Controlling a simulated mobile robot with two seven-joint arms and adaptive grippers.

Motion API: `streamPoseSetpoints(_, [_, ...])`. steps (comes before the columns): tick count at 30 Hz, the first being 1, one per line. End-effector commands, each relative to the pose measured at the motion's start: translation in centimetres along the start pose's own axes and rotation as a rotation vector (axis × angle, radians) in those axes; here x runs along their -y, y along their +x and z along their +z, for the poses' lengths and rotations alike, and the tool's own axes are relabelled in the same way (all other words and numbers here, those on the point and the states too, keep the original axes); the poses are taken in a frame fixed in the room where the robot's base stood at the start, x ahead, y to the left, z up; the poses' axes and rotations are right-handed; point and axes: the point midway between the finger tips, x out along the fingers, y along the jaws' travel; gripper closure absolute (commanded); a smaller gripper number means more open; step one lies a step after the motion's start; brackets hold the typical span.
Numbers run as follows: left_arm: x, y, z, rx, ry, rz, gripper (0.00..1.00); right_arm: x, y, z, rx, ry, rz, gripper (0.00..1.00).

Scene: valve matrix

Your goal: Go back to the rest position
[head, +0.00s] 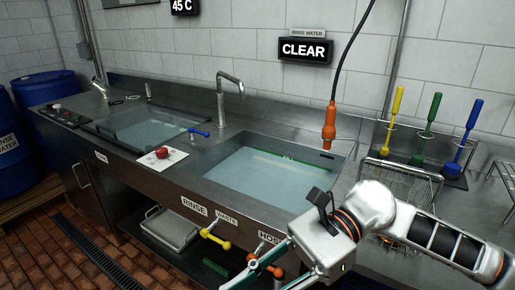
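My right gripper (264,282) reaches in from the lower right, in front of the sink counter's front edge. Its two teal-edged fingers point down and left and stand apart; their far ends are near the bottom edge of the picture. An orange valve handle (277,271) under the HOSE label shows beside and partly behind the fingers. I cannot tell whether they touch it. My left gripper is not in view.
A yellow valve handle (215,239) sits left, under the WASTE label. The rinse sink (262,183) holds water, and an orange hose nozzle (329,126) hangs above its right end. A wire basket (390,178) and upright coloured brushes (431,122) stand at the right.

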Motion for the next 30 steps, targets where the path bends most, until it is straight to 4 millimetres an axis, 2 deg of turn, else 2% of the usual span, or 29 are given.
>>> streamPoseSetpoints(1, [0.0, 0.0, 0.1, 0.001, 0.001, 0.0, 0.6, 0.5, 0.8, 0.9, 0.107, 0.082, -0.026, 0.78])
streamPoseSetpoints(3, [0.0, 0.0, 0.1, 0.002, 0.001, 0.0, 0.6, 1.6, 1.1, 2.4, 0.248, 0.198, -0.065, 0.78])
streamPoseSetpoints(8, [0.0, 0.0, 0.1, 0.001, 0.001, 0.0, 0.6, 4.9, -0.1, 4.1, 0.571, 0.493, -0.152, 0.78])
streamPoseSetpoints(11, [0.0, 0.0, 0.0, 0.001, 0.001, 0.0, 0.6, 7.2, -2.0, 3.7, 0.776, 0.696, -0.202, 0.78])
streamPoseSetpoints(14, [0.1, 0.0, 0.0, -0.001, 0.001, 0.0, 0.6, 9.4, -4.4, 1.8, 0.983, 0.908, -0.25, 0.78])
streamPoseSetpoints(17, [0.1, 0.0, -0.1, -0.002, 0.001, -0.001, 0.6, 11.1, -6.9, -1.7, 1.192, 1.127, -0.295, 0.78])
streamPoseSetpoints(20, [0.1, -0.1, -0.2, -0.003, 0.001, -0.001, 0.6, 12.0, -9.3, -6.7, 1.405, 1.349, -0.338, 0.78])
streamPoseSetpoints(22, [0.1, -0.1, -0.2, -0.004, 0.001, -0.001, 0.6, 12.0, -10.8, -10.9, 1.558, 1.505, -0.367, 0.78])
streamPoseSetpoints(26, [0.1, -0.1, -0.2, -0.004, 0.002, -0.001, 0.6, 10.3, -12.5, -19.7, 1.834, 1.773, -0.423, 0.78])
streamPoseSetpoints(27, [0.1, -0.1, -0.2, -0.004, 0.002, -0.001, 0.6, 9.3, -12.8, -22.3, 1.914, 1.846, -0.44, 0.78])
streamPoseSetpoints(30, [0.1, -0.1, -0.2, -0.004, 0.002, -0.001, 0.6, 6.4, -12.8, -28.6, 2.108, 2.012, -0.479, 0.78])
